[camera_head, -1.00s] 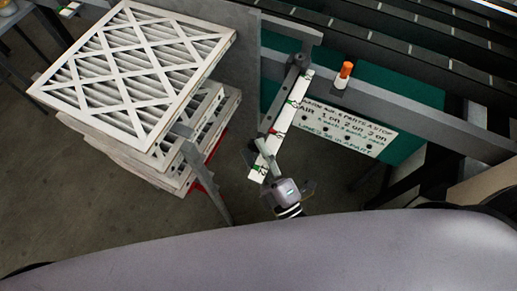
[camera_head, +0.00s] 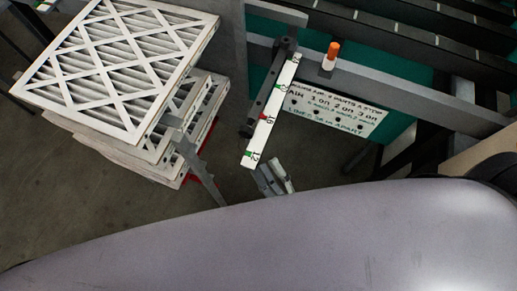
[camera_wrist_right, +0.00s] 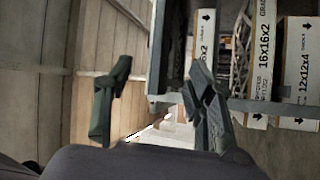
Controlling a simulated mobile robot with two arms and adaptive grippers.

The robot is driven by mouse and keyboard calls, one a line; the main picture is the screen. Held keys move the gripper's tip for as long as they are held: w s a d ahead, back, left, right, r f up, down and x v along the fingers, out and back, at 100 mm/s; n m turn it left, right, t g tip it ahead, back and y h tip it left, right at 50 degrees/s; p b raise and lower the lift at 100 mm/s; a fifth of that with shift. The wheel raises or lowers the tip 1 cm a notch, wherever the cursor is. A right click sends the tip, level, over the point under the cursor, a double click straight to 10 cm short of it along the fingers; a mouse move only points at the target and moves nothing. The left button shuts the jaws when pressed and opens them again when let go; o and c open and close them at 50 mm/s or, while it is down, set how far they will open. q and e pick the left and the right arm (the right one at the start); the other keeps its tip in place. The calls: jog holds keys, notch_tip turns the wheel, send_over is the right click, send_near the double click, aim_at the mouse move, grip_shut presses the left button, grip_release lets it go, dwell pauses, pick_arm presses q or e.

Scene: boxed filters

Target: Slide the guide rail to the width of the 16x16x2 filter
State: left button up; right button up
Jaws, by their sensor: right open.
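A white scale strip (camera_head: 271,112) with green and red marks slopes down from the grey frame in the head view. Its red mark is by the 16. A dark bar (camera_head: 262,103), apparently the guide rail, lies along its left side; its exact setting is unclear. My right gripper (camera_head: 273,180) is just below the strip's lower end, partly hidden by my body. In the wrist view its two fingers (camera_wrist_right: 155,105) are apart with nothing gripped. A box labelled 16x16x2 (camera_wrist_right: 264,55) stands upright at the right there. My left gripper is not in view.
Pleated filters (camera_head: 115,70) are stacked at left, beside a grey upright. An orange-topped post (camera_head: 332,55) and a lettered sign (camera_head: 335,108) are right of the strip. A 12x12x4 box (camera_wrist_right: 301,70) stands beside the 16x16x2 box, behind a grey ledge.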

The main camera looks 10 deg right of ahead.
jog(key=shift+v, duration=1.4)
jog(key=s+d+f+m+g+h, duration=0.1)
jog(key=d+f+m+g+h, duration=0.2)
jog(key=f, duration=0.8)
jog(key=s+d+f+m+g, duration=0.1)
jog(key=f+m+g, duration=0.25)
jog(key=f, duration=0.65)
jog(key=s+d+f+m+g+h, duration=0.15)
jog(key=f+g, duration=0.25)
jog(key=f, duration=0.7)
jog(key=s+d+f+m+g+h, duration=0.3)
jog(key=s+d+f+m+g, duration=0.4)
jog(key=s+f, duration=0.5)
jog(key=shift+s+d+f+m+g, duration=0.3)
jog(key=shift+s+d+g, duration=0.3)
jog(key=shift+d+g, duration=0.45)
